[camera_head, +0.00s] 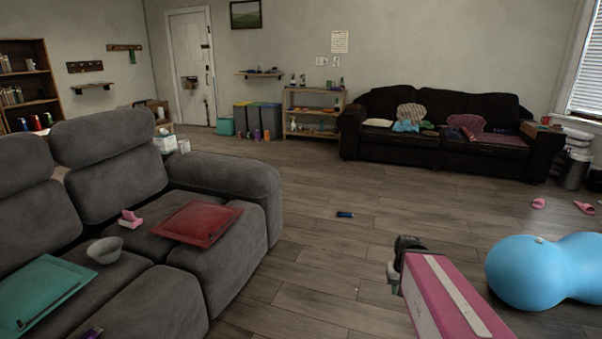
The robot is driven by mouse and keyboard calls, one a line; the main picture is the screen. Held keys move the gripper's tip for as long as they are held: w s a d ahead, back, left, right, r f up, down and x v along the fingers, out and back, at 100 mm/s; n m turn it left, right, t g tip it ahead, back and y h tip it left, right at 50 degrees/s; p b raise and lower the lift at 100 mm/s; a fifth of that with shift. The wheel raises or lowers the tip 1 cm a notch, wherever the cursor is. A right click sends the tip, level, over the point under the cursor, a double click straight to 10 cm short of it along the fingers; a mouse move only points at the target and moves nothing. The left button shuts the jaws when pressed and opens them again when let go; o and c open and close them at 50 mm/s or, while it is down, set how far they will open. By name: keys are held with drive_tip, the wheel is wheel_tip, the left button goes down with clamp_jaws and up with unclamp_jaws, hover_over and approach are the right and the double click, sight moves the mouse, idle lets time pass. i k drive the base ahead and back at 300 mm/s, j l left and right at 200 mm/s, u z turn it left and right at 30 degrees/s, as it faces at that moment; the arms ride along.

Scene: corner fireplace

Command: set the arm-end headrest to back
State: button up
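The grey sofa (259,221) fills the left side of the view. Its arm-end headrest (103,136) is a rounded grey cushion on top of the backrest nearest the armrest (225,175). It stands up above the backrest, with a dark crease below it; its exact tilt is hard to tell. A second headrest (22,160) is to its left, cut by the frame edge. My gripper (397,272) is at the lower right, over the floor, well apart from the sofa. My pink arm partly hides it, and its fingers are too unclear to tell open from shut.
A blue peanut ball (530,272) is at right. A small blue object (345,214) lies on otherwise clear floor between.

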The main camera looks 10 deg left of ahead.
sight(82, 141)
drive_tip(key=i+j, duration=0.1)
drive_tip(key=i, duration=1.65)
drive_tip(key=i+u, duration=0.3)
drive_tip(key=i+l+u, duration=0.15)
drive_tip(key=i+u, duration=0.15)
drive_tip(key=i, duration=0.2)
drive_tip(key=i+u, duration=0.15)
drive_tip(key=u, duration=0.3)
drive_tip(key=i+u, duration=0.2)
drive_tip(key=u, duration=0.25)
drive_tip(key=i+u, duration=0.2)
drive_tip(key=u, duration=0.2)
drive_tip(key=i+l+u, duration=0.1)
drive_tip(key=u, duration=0.35)
drive_tip(key=i+l+u, duration=0.15)
drive_tip(key=i+u, duration=0.15)
